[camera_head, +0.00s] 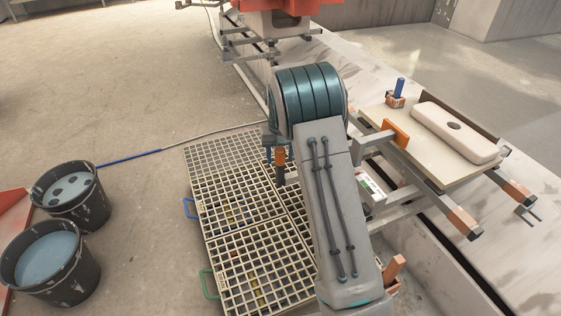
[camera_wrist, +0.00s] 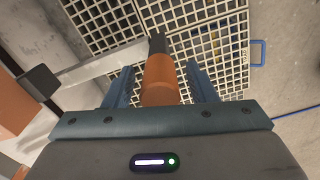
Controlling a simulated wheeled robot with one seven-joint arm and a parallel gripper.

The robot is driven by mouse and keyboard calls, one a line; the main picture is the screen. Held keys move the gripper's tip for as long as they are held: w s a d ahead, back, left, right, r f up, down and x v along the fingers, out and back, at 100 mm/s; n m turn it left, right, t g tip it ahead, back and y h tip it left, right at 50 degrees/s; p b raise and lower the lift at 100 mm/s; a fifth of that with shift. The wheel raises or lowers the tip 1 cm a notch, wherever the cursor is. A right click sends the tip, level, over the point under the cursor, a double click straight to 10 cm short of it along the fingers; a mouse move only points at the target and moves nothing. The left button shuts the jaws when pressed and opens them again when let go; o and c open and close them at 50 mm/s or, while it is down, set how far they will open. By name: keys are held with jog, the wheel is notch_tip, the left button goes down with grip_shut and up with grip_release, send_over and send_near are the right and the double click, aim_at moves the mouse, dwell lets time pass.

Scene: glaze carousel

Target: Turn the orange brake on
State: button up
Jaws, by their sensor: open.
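An orange cylindrical handle with a dark end, which looks like the brake (camera_wrist: 160,82), stands between my jaws in the wrist view. It also shows in the head view (camera_head: 279,157), left of my arm and beside the grey frame. My gripper (camera_wrist: 159,70) is open, with one blue-grey finger on each side of the handle. A gap shows at each side, clearer on the right. In the head view my arm hides most of the gripper and part of the frame around the handle.
A grey frame carries a board (camera_head: 440,158) with a pale block, an orange block (camera_head: 396,132) and several orange-tipped bars. Floor grating (camera_head: 240,225) lies below. A hose (camera_head: 130,157) crosses the floor.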

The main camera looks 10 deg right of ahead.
jog(key=shift+f, duration=0.4)
grip_shut()
